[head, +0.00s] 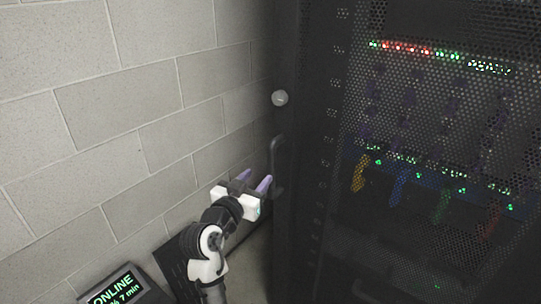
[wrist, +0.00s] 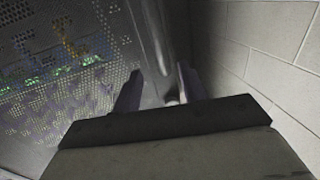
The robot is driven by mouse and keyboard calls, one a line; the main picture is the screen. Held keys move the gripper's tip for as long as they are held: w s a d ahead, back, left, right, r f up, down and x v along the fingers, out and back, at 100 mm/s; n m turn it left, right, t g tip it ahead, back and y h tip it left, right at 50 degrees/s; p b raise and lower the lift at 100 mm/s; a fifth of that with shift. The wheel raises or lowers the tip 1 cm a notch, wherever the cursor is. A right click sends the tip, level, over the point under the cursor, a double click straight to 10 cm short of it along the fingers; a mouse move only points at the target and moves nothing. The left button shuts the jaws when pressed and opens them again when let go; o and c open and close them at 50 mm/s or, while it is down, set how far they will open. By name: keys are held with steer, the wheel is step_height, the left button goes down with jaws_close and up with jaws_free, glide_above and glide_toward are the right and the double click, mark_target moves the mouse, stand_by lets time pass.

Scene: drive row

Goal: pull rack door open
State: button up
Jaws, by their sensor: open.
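The rack door (head: 345,200) is a black perforated panel filling the right half of the head view, and it looks shut. Its dark bar handle (head: 276,165) stands upright near the door's left edge. A round light knob (head: 280,98) sits above the handle. My gripper (head: 256,183) is open, with purple fingers pointing toward the handle from the left. In the wrist view my gripper's fingers (wrist: 158,92) stand apart, and the grey handle (wrist: 154,40) runs down toward the space between them. I cannot tell whether either finger touches it.
A pale block wall (head: 130,120) stands close on the left and shows on the right in the wrist view. A dark unit with a green "ONLINE" screen (head: 113,287) is at the bottom left. Coloured cables and lights show behind the mesh.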

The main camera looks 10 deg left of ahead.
mark_target(270, 162)
steer(key=w+p, duration=0.1)
steer(key=w, duration=0.2)
steer(key=w+d+p, duration=0.1)
steer(key=w, duration=0.5)
steer(key=shift+w+d+p, duration=0.4)
jaws_close()
